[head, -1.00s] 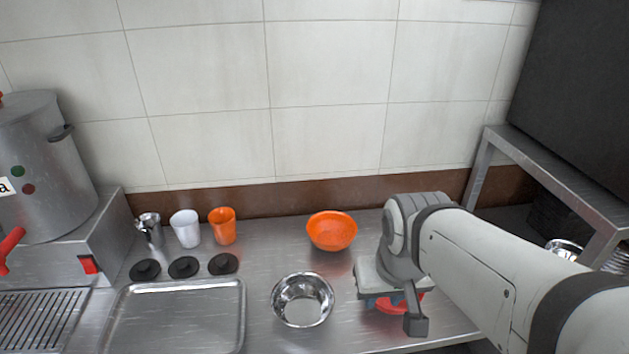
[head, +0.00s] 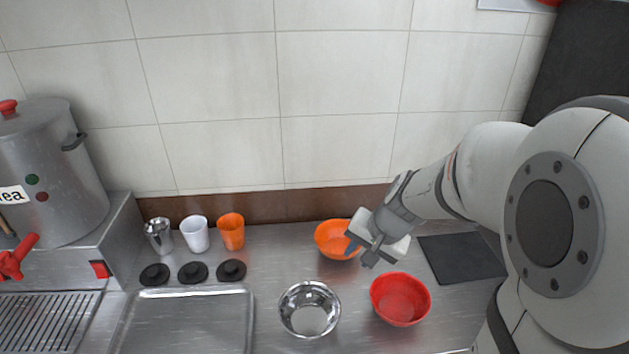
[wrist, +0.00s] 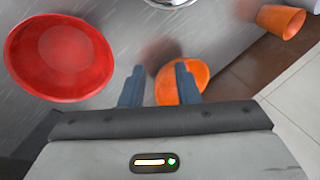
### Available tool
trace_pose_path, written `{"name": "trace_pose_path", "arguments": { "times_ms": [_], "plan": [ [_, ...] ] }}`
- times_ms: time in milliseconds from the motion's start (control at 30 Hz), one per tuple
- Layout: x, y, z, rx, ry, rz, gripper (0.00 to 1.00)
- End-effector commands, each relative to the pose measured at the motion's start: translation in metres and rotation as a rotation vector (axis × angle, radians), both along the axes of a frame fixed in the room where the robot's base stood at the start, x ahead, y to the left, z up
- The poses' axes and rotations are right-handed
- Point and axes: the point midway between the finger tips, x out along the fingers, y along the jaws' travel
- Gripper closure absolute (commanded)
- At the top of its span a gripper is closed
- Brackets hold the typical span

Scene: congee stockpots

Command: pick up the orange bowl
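The orange bowl (head: 331,240) stands on the steel counter near the back wall in the head view, its right side partly hidden by my gripper (head: 366,251). In the wrist view the orange bowl (wrist: 183,82) shows beyond and between the two blue-grey fingers of my gripper (wrist: 159,82). The fingers are spread apart with nothing held between them. Whether a finger touches the bowl's rim cannot be told.
A red bowl (head: 400,299) stands in front of my gripper, and a metal bowl (head: 309,309) to its left. A dark mat (head: 462,259) lies at the right. Cups, including an orange cup (head: 231,231), black lids (head: 193,272) and a tray (head: 190,322) are at the left.

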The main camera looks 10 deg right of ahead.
Motion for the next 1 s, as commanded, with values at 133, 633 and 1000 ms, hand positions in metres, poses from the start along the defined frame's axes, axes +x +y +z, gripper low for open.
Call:
{"name": "trace_pose_path", "arguments": {
  "times_ms": [133, 633, 1000],
  "plan": [
    [0.042, -0.015, -0.022, 0.092, 0.021, -0.213, 0.71],
    [0.083, -0.027, -0.072, 0.153, 0.033, -0.410, 0.71],
    [0.102, -0.014, -0.114, 0.152, 0.032, -0.408, 0.71]
  ]
}}
